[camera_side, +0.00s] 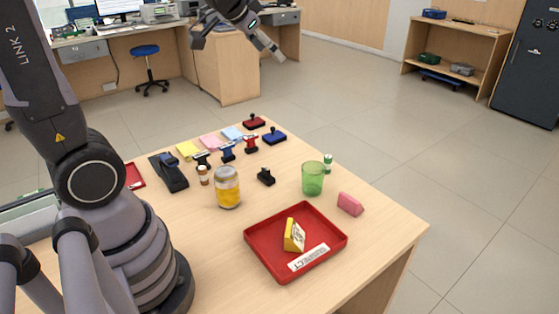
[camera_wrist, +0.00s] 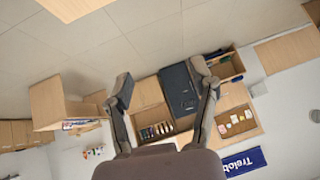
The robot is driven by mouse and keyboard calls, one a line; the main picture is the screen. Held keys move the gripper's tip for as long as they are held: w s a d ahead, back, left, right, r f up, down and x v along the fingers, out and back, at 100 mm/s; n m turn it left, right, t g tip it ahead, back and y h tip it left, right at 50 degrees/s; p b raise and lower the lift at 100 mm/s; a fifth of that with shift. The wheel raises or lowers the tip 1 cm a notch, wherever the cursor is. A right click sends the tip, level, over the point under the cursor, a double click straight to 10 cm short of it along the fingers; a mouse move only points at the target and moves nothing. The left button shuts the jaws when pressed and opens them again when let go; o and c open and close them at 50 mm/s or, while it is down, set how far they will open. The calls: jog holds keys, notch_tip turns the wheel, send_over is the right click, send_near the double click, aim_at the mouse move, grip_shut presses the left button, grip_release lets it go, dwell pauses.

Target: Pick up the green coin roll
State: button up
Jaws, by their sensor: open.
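The green coin roll (camera_side: 328,162) is a small upright cylinder with green and whitish bands. It stands on the counter just behind and right of a green see-through cup (camera_side: 313,179), which may cover a little of its lower left side. My gripper (camera_side: 238,46) is open and empty, high above the far side of the counter, well apart from the roll. In the wrist view my open gripper (camera_wrist: 162,84) has its fingers spread with nothing between them. That view looks out over the room, and the roll does not show in it.
A red tray (camera_side: 262,259) holds a yellow wedge (camera_side: 294,235). A pink block (camera_side: 350,204) lies right of the cup. A yellow-filled jar (camera_side: 228,188), a brown-and-white roll (camera_side: 203,175), a small black item (camera_side: 266,177) and several stamps (camera_side: 251,143) stand leftward. Bare counter shows at front right.

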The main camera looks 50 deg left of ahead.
jog(key=w+a+f+t, duration=0.1)
jog(key=w+f, duration=0.1)
jog(key=w, duration=0.3)
jog(key=w+a+f, duration=0.2)
jog(key=w+f, duration=0.1)
jog(key=w, duration=0.2)
jog(key=m+t+h, duration=0.3)
jog(key=t+h, duration=0.1)
jog(key=h, duration=0.1)
send_over(325, 158)
jog(key=s, duration=0.1)
notch_tip(325, 158, down, 25)
jog(key=f, duration=0.7)
jog(key=shift+s+a, duration=0.2)
jog(key=shift+a, duration=0.05)
jog(key=shift+x, duration=1.2)
jog(key=shift+w+f, duration=0.1)
jog(key=shift+w, duration=0.15)
jog(key=shift+c, duration=0.2)
